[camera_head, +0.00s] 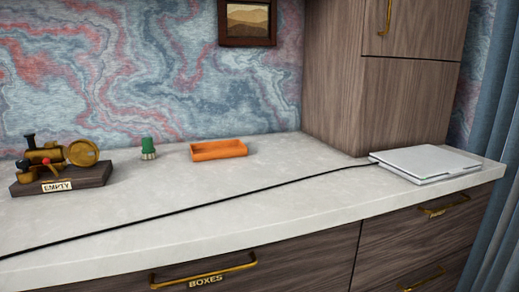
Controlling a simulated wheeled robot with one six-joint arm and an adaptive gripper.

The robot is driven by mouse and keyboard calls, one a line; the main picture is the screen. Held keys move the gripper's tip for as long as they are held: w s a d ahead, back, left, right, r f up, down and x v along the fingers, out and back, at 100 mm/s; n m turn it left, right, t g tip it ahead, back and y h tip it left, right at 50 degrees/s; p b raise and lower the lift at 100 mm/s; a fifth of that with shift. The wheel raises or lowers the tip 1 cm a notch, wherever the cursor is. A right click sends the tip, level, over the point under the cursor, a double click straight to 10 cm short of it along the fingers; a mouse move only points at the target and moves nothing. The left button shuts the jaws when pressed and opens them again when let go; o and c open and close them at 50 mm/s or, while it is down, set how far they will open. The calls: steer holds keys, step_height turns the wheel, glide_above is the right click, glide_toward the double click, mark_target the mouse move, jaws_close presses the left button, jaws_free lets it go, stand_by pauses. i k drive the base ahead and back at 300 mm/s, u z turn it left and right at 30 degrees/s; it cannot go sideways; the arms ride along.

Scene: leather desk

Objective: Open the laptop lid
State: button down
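A thin light-grey laptop (425,163) lies on the right end of the countertop. Its lid looks shut. A black cable runs from its left side along the counter to the left edge of the picture. My gripper does not show in this view.
The pale countertop (210,205) is mostly clear in the middle. An orange tray (218,150), a green-topped item (148,148) and a brass device on a base marked EMPTY (62,165) stand toward the back. A tall wooden cabinet (395,85) rises behind the laptop. A blue curtain (490,220) hangs at right.

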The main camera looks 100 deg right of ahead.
mark_target(422, 161)
steer(key=z, duration=4.95)
steer(key=k, duration=0.4)
steer(key=z, duration=0.9)
steer(key=i, duration=1.4)
steer(key=u, duration=0.75)
